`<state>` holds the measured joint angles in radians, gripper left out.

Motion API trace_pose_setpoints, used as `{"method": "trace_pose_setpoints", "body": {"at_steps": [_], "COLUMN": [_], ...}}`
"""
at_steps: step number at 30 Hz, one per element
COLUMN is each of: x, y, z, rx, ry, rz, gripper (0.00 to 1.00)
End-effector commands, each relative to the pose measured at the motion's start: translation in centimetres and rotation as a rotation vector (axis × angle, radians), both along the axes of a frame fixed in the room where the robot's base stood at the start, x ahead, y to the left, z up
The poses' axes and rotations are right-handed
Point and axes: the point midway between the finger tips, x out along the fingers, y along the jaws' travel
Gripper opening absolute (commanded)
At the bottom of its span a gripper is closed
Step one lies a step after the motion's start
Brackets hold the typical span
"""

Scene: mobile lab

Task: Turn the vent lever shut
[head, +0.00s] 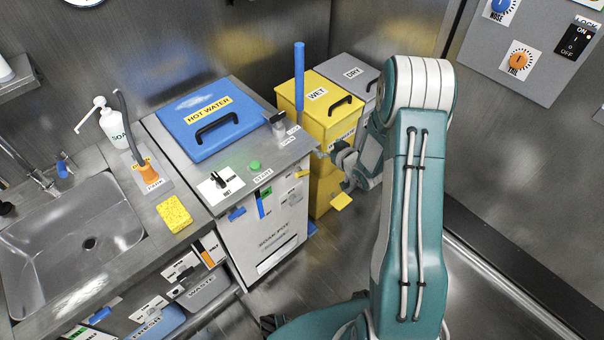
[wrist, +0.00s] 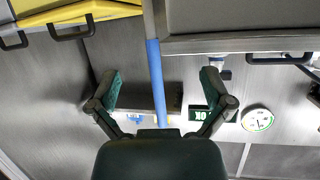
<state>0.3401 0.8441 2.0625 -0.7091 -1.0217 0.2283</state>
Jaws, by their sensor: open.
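A tall upright blue bar (head: 299,78) stands at the far right corner of the blue-lidded machine; it looks like the lever, though I can read no vent label. In the wrist view the blue bar (wrist: 154,75) runs between my two spread fingers, with a grey shaft above it. I cannot tell how deep it lies between them. My gripper (head: 334,166) is open and empty, right of the machine and in front of the yellow bin. In the head view it is below and right of the bar. The wrist view shows both fingertips of my gripper (wrist: 160,82) apart.
The machine's blue HOT WATER lid (head: 190,135) has a black handle. Yellow WET bin (head: 318,112) and grey DRY bin (head: 345,68) stand close behind my gripper. A sink (head: 75,235) is left. Floor is clear right.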

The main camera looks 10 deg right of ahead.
Motion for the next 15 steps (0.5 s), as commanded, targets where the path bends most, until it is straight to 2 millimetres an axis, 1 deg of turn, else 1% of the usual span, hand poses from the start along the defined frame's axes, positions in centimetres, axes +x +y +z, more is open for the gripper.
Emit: {"method": "trace_pose_setpoints", "body": {"at_steps": [1, 5, 9, 12, 15], "x": [-0.5, -1.9, -4.2, -6.0, -7.4], "y": [0.1, 0.7, 1.4, 1.9, 2.2], "z": [-1.9, -5.6, -9.3, -11.3, -12.5], "rx": [0.036, 0.14, 0.271, 0.36, 0.425], "ry": [-0.007, -0.057, -0.113, -0.15, -0.179], "rz": [0.014, 0.055, 0.089, 0.105, 0.114], "gripper": [1.0, 1.0, 1.0, 1.0, 1.0]}}
